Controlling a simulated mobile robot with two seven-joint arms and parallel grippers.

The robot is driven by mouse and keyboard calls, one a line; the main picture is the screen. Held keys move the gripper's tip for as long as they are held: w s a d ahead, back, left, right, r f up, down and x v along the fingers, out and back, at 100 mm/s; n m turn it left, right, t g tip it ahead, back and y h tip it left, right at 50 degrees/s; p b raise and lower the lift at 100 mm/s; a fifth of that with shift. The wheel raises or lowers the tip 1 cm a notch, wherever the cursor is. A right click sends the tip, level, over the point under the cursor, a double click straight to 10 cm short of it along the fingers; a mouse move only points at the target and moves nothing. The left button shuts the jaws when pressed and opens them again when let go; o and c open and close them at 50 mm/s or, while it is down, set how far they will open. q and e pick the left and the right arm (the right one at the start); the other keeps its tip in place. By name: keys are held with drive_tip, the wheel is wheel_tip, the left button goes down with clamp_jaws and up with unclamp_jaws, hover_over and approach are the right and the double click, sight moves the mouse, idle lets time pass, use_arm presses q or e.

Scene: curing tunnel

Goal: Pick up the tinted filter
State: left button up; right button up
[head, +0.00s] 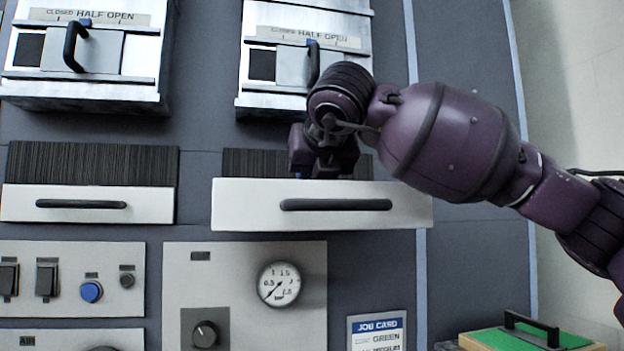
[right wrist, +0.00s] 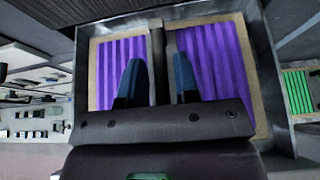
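A purple pleated filter (right wrist: 215,65) in a tan frame lies in the metal-walled open drawer (right wrist: 268,75) in the right wrist view. A dark bar handle (right wrist: 157,60) runs across its middle. My right gripper (right wrist: 158,64) is open above it, one finger on each side of the handle, with gaps showing. In the head view the right gripper (head: 323,170) reaches down behind the white drawer front (head: 250,205), which hides its tips and the filter. A green filter (head: 485,340) with a black handle (head: 530,328) lies at the lower right. My left gripper is out of view.
Above the drawer is a metal hatch housing (head: 262,98) labelled half open; another (head: 130,85) is at the left. A second drawer (head: 150,205) is at left. Below are a gauge (head: 279,284), a knob (head: 205,334) and a job card (head: 377,328) reading "GREEN".

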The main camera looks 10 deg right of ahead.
clamp_jaws()
drive_tip(key=shift+r+p, duration=1.1)
drive_tip(key=shift+r, duration=1.4)
drive_tip(key=shift+r, duration=0.1)
drive_tip(key=shift+r+p, duration=0.6)
drive_tip(key=shift+r, duration=0.55)
